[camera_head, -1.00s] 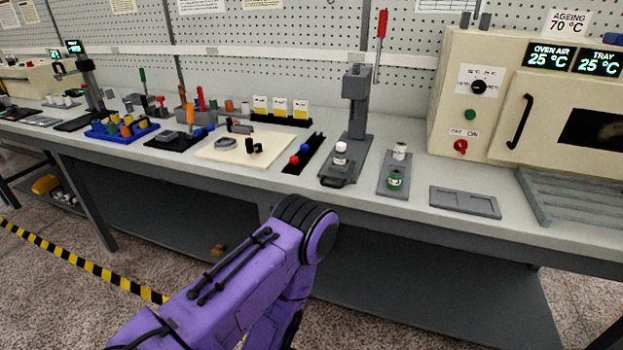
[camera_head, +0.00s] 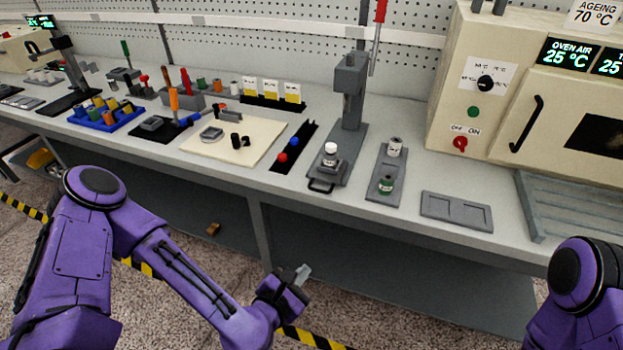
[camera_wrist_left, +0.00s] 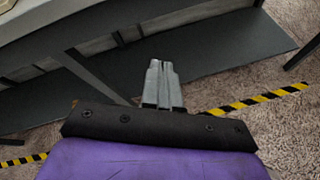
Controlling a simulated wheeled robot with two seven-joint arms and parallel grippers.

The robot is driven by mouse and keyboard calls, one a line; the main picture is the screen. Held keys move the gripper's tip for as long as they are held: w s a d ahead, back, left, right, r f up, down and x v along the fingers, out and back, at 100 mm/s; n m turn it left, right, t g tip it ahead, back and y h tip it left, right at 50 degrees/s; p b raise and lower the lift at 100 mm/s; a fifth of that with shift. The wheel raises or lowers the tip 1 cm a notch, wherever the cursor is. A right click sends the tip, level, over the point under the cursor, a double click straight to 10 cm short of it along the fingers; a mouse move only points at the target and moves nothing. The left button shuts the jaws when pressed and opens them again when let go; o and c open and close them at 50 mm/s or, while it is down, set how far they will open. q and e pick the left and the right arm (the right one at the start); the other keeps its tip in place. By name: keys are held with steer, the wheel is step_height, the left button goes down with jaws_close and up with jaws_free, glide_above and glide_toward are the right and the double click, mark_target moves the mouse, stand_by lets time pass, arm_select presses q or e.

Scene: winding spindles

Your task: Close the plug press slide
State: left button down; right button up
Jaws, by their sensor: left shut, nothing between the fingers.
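The plug press (camera_head: 350,88) is a grey stand with a red-handled lever (camera_head: 380,12) in the head view. At its foot, the slide with a dark loop handle (camera_head: 321,187) sticks out at the front towards the bench edge. A small white-capped bottle (camera_head: 330,156) stands on the slide, in front of the press column. My left gripper (camera_head: 303,273) is shut and empty, below and in front of the bench edge, well apart from the slide. Its closed fingers also show in the left wrist view (camera_wrist_left: 161,70). My right gripper is out of view.
Right of the press lies a grey plate (camera_head: 387,170) with a white-topped and a green container. A shallow grey tray (camera_head: 456,211) and the ageing oven (camera_head: 540,100) are further right. A black rack (camera_head: 284,166) with red and blue pieces is left. The floor before the bench is free.

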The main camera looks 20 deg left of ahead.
arm_select(q)
steer(key=w+a+r+n+t+y, duration=0.2)
steer(key=w+a+r+n+t, duration=0.15)
steer(key=r+n, duration=0.35)
arm_select(e)
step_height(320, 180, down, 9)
steer(key=b, duration=1)
arm_select(q)
steer(key=m+p, duration=0.1)
steer(key=p, duration=0.2)
glide_toward(317, 192)
steer(key=shift+g, duration=0.25)
steer(key=w+p, duration=0.1)
steer(key=w, duration=0.5)
steer(key=shift+f, duration=0.2)
steer(key=shift+w+f, duration=0.2)
steer(key=shift+w, duration=0.25)
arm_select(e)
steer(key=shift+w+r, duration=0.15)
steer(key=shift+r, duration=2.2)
